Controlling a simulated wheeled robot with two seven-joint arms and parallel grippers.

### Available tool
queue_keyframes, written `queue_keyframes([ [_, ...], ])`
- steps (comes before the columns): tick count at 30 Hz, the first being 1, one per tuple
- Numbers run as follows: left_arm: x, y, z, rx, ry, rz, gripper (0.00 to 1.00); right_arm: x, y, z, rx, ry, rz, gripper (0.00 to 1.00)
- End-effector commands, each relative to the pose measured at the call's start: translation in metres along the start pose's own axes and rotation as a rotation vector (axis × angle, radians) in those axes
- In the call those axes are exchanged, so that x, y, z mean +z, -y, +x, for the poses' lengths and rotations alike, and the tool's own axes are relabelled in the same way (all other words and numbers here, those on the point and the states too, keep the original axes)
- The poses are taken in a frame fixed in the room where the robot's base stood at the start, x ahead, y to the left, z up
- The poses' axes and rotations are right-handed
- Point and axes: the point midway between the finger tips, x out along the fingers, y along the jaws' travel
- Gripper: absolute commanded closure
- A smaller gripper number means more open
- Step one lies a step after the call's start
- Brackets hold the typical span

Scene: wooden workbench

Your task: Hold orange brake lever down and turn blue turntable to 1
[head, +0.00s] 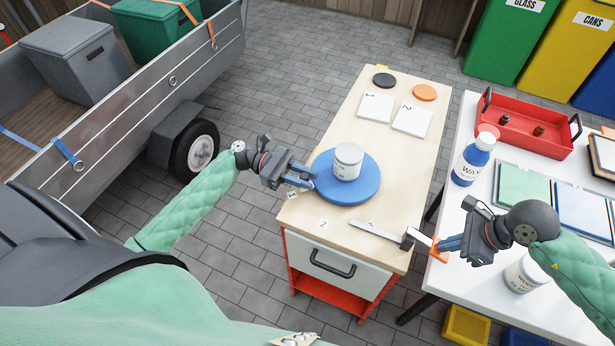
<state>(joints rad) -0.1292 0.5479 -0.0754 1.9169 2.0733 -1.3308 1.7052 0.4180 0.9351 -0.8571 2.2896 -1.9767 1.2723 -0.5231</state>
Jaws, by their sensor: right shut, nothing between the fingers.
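The blue turntable (335,190) lies on the wooden bench top and carries a white can (348,161). My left gripper (309,179) is at the turntable's left rim, its fingers apart; whether they touch the rim cannot be told. The brake lever is a flat metal bar (374,235) at the bench's front right, with a dark block and an orange end (438,251). My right gripper (443,244) is shut and empty, its fingertips at the orange end. A small label reading 2 (323,224) lies before the turntable, with another small label (371,224) to its right.
Two white cards (375,107) and a black and an orange disc (424,92) lie at the bench's far end. The white table on the right holds a blue bottle (471,163), a red tray (523,135) and a white tub (522,275) close by my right gripper.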

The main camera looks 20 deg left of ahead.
Motion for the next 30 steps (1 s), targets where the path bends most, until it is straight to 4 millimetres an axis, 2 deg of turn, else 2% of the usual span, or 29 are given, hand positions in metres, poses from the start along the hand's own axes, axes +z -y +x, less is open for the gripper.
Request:
queue_keyframes([
  [1,0.0,0.0,0.0,0.001,0.0,0.0,0.65,0.0,0.0,0.0,0.0,0.0,0.0,1.0],
  [2,0.0,0.0,0.0,0.0,0.0,0.0,0.59,0.0,0.0,0.0,0.0,-0.001,0.0,1.0],
  [3,0.0,0.0,0.0,0.0,0.0,0.0,0.58,0.0,0.0,0.0,0.0,-0.001,0.0,1.0],
  [14,0.0,0.0,-0.005,0.0,-0.001,0.0,0.58,0.0,0.0,0.0,0.0,0.0,0.0,1.0],
  [20,-0.001,0.0,-0.033,0.0,-0.003,-0.001,0.58,0.0,0.0,0.0,0.0,0.0,0.0,1.0],
  [30,-0.001,0.0,-0.096,0.0,-0.002,-0.001,0.58,0.0,0.0,0.0,0.0,0.0,0.0,1.0],
])
